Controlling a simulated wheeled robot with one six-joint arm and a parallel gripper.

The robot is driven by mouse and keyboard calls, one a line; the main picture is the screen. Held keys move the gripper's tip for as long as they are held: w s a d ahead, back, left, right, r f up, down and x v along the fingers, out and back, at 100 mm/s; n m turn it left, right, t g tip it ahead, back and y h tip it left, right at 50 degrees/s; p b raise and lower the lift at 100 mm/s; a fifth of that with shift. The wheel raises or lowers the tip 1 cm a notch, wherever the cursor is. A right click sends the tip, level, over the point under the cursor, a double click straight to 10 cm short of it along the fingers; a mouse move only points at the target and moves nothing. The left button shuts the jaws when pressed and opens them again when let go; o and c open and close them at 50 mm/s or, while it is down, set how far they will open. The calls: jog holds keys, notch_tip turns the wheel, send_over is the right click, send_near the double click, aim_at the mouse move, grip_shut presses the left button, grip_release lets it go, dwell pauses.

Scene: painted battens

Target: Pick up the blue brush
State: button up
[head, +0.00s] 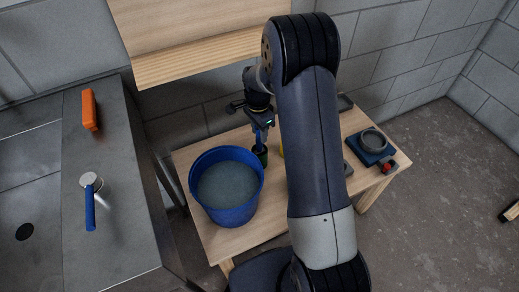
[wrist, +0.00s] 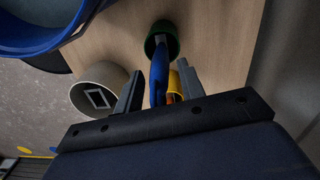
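The blue brush (wrist: 158,72) stands with its blue handle up and its lower end in a small dark green round pot (wrist: 172,42). In the head view the blue handle (head: 261,135) shows just below my gripper (head: 260,124), with the green pot (head: 261,156) beneath it. In the wrist view my gripper (wrist: 158,88) is open, with one finger on each side of the handle and gaps visible. A yellow item (wrist: 181,66) with an orange part lies close to the right finger. Whether the fingers touch anything there cannot be told.
A blue bucket (head: 227,214) with grey contents stands left of the pot on the wooden table (head: 208,238). The left counter holds an orange block (head: 89,110) and a blue-handled tool (head: 90,208). A wooden shelf (head: 205,60) overhangs behind.

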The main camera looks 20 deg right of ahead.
grip_shut()
dwell(0.3)
